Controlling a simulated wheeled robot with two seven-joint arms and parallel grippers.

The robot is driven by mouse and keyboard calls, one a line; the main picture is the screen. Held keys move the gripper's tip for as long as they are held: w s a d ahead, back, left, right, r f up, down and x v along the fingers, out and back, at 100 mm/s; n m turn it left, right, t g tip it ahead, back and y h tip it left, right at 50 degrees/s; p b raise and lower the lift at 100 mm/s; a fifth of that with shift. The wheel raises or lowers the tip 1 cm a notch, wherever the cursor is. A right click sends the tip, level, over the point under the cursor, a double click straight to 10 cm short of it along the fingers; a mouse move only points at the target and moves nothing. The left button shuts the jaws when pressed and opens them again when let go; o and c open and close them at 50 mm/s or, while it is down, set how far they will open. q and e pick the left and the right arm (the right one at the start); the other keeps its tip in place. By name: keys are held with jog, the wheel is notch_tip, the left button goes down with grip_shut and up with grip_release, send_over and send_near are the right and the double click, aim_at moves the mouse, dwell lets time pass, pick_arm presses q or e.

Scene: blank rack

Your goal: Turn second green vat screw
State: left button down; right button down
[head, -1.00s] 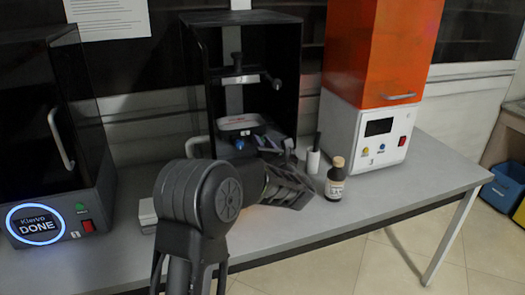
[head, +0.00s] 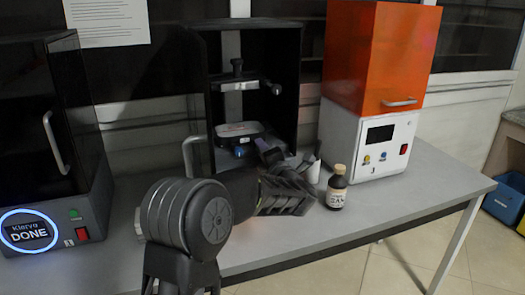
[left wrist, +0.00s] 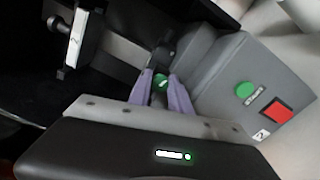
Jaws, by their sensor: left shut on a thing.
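The open black printer (head: 205,85) stands in the middle of the table, with a vat (head: 240,129) low inside it. A blue screw (head: 238,152) shows at the vat's front. My left gripper (head: 259,144) reaches in from the front right side of the vat. In the left wrist view its two purple fingers (left wrist: 162,88) are shut on a small green screw (left wrist: 161,80). In the head view the fingers and wrist hide that screw. My right gripper is not in view.
A brown bottle (head: 337,188) stands right of my left wrist, with a white item (head: 313,171) partly hidden beside it. An orange-hooded machine (head: 370,60) is at right, a closed dark machine reading DONE (head: 45,130) at left. The table's front right is clear.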

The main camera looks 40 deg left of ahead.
pick_arm(q)
jog(key=m, duration=0.2)
jog(key=shift+m+p, duration=0.4)
jog(key=m+p, duration=0.1)
jog(key=m, duration=0.2)
jog(key=shift+m, duration=0.3)
jog(key=m+p, duration=0.3)
jog(key=m, duration=0.1)
jog(key=shift+m, duration=0.3)
jog(key=shift+f+m+p, duration=0.15)
jog(key=shift+m+p, duration=0.45)
jog(key=shift+m, duration=0.7)
jog(key=shift+f, duration=0.1)
jog(key=c, duration=1.2)
grip_release()
jog(key=shift+c, duration=0.2)
